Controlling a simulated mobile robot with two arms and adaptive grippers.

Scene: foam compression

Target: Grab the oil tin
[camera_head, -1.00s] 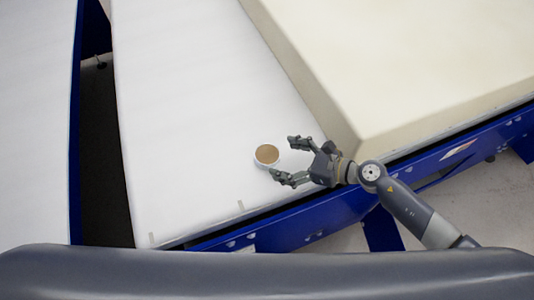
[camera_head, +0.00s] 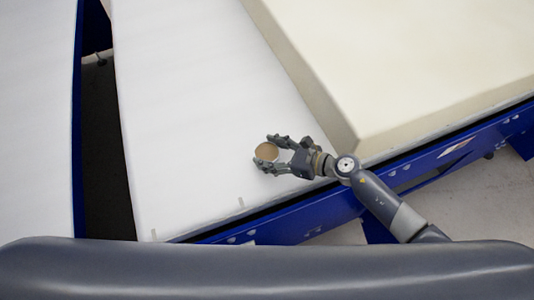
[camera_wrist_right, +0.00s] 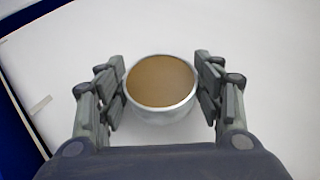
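The oil tin (camera_head: 267,152) is a small round white tin with a brown top, standing on the white table surface. In the right wrist view the tin (camera_wrist_right: 160,85) sits between the two fingers, with its pale rim and side showing. My right gripper (camera_head: 272,153) reaches around the tin from the right. In the right wrist view my right gripper (camera_wrist_right: 160,90) has its fingers apart on either side of the tin. The left finger is very close to the tin; a small gap shows at the right finger. My left gripper is not in view.
A large cream foam block (camera_head: 420,60) lies to the right of the tin, beside my right arm. The white table (camera_head: 190,120) has a blue frame (camera_head: 290,222) at its front edge. A dark gap (camera_head: 105,160) separates it from another white surface (camera_head: 35,130) at the left.

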